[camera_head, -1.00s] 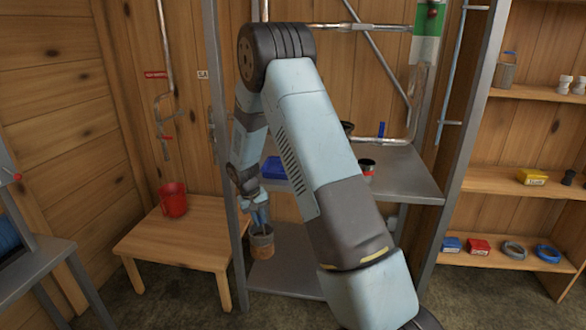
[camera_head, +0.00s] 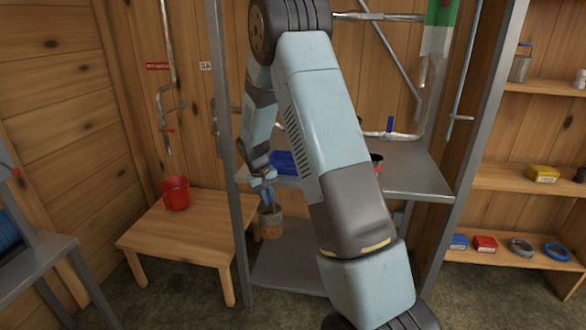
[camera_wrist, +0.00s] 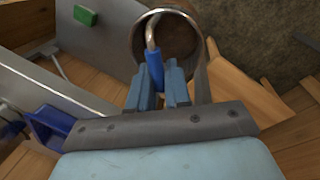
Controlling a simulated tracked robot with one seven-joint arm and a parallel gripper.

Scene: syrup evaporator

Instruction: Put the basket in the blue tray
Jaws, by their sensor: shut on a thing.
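The basket (camera_head: 270,226) is a small round container with a metal bail handle that has a blue grip. My gripper (camera_head: 268,186) is shut on the handle, and the basket hangs below it, in front of the grey metal rack. In the wrist view the fingertips (camera_wrist: 158,85) close on the blue grip, and the basket's open mouth (camera_wrist: 180,40) lies just beyond. The blue tray (camera_head: 283,162) sits on the rack's middle shelf, above the basket's level and partly behind my arm. A blue edge, seemingly the tray (camera_wrist: 45,125), shows at the left of the wrist view.
A grey rack post (camera_head: 231,150) stands just left of my gripper. The middle shelf (camera_head: 415,175) holds a dark cup (camera_head: 376,159), partly behind my arm. A wooden table (camera_head: 180,238) with a red bucket (camera_head: 175,193) stands at left. Wooden shelves (camera_head: 535,180) at right hold small goods.

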